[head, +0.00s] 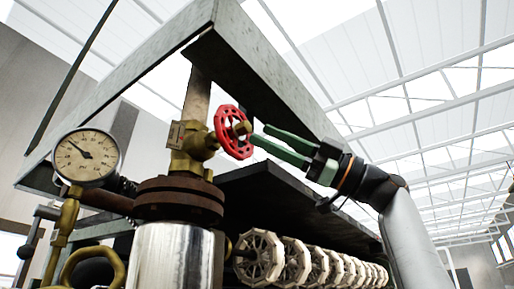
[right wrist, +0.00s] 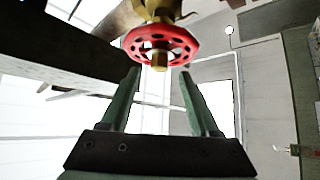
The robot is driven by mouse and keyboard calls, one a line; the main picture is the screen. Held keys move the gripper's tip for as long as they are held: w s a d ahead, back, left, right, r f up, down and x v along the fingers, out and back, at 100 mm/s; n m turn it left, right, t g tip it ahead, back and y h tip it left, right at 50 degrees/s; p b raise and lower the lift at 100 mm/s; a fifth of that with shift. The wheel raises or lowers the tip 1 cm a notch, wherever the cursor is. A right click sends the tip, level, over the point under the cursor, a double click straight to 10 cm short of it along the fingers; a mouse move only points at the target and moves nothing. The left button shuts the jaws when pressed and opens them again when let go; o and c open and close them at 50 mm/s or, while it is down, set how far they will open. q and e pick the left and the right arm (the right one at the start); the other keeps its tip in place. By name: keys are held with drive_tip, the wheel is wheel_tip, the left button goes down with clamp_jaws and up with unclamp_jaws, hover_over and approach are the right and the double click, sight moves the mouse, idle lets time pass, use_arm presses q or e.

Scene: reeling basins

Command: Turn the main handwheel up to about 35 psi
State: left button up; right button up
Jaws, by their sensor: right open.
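The main handwheel (head: 226,130) is a red spoked wheel with a brass hub, on a brass valve (head: 191,148) left of centre in the head view. It also shows in the right wrist view (right wrist: 139,47), just beyond the fingertips. My right gripper (head: 259,134) is open, its green fingers pointing at the wheel's hub from the right. In the right wrist view the gripper (right wrist: 161,72) has its fingers apart, with the hub between and beyond the tips; contact cannot be told. The pressure gauge (head: 88,156) has its needle pointing up and left; its numbers are too small to read. My left gripper is not in view.
A rusty flange (head: 179,200) on a bright metal cylinder (head: 172,256) stands below the valve. A row of pale spoked wheels (head: 259,257) runs along the lower right. A grey steel beam (head: 268,85) passes above the right gripper. Brass pipework (head: 60,232) stands at the left.

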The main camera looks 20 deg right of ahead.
use_arm(q)
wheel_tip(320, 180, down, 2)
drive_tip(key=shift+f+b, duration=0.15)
drive_tip(key=shift+b, duration=0.7)
use_arm(e)
drive_tip(key=v, duration=0.9)
drive_tip(key=shift+f, duration=0.1)
